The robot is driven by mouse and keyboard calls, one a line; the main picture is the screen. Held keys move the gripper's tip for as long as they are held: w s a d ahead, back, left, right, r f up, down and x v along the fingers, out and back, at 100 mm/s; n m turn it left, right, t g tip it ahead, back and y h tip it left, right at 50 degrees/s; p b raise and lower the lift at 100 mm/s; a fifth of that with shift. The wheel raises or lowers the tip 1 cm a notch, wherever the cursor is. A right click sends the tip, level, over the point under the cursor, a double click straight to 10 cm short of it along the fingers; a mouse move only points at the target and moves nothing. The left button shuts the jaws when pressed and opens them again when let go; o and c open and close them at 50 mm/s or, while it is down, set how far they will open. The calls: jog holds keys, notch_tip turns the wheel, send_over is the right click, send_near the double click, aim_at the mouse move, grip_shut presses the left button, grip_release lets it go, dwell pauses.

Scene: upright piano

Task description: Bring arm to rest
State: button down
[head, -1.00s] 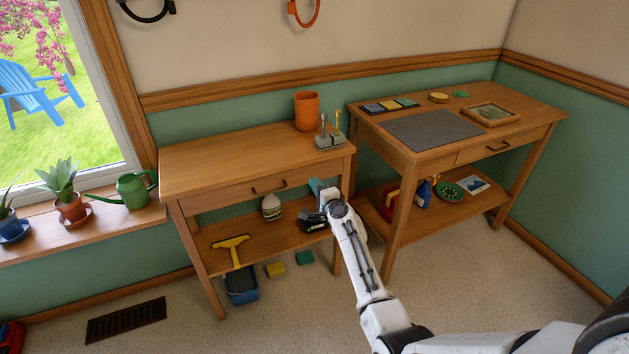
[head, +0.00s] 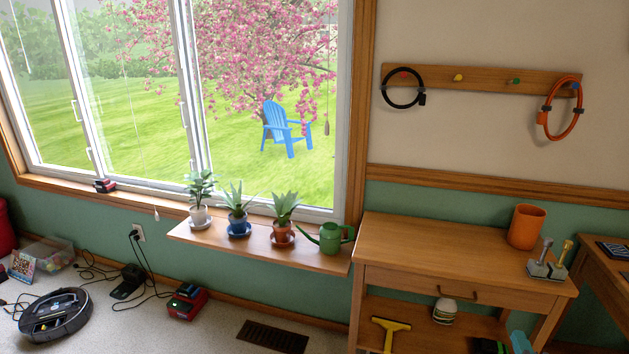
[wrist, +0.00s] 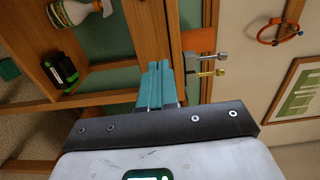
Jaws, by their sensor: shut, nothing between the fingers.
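My gripper (wrist: 157,85) shows in the wrist view with its teal fingers together and nothing between them. The wrist view is turned on its side, and the fingers point toward the wooden workbench with the drawer. In the head view the teal fingertips of my gripper (head: 521,342) show at the bottom edge, in front of the lower part of the workbench (head: 450,248). The rest of my arm is out of the head view.
An orange cup (head: 526,227) and a small tool stand (head: 547,269) are on the workbench top. A yellow squeegee (head: 390,325) and a bottle (head: 444,310) are below. A windowsill with potted plants (head: 238,215) and a watering can (head: 331,237) is left. A robot vacuum (head: 55,314) is on the floor.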

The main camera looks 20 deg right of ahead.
jog(key=s+a+n+g+y+p, duration=0.1)
jog(key=a+n+g+y+p, duration=0.15)
jog(key=a+n+y, duration=0.65)
jog(key=s+a+n+g+y+p, duration=0.1)
jog(key=a+n+y+p, duration=0.35)
jog(key=a, duration=1.05)
jog(key=s+a+r+n+g+h+p, duration=0.1)
jog(key=s+a+n+g, duration=0.3)
jog(key=s, duration=0.7)
jog(key=s+a+r+n+g+h+p, duration=0.2)
jog(key=s+n+g, duration=0.4)
jog(key=s, duration=0.5)
notch_tip(320, 180, up, 2)
jog(key=a+h, duration=0.1)
jog(key=a, duration=0.1)
jog(key=shift+a, duration=0.35)
jog(key=shift+s+n+g, duration=0.1)
jog(key=shift+n+g, duration=0.15)
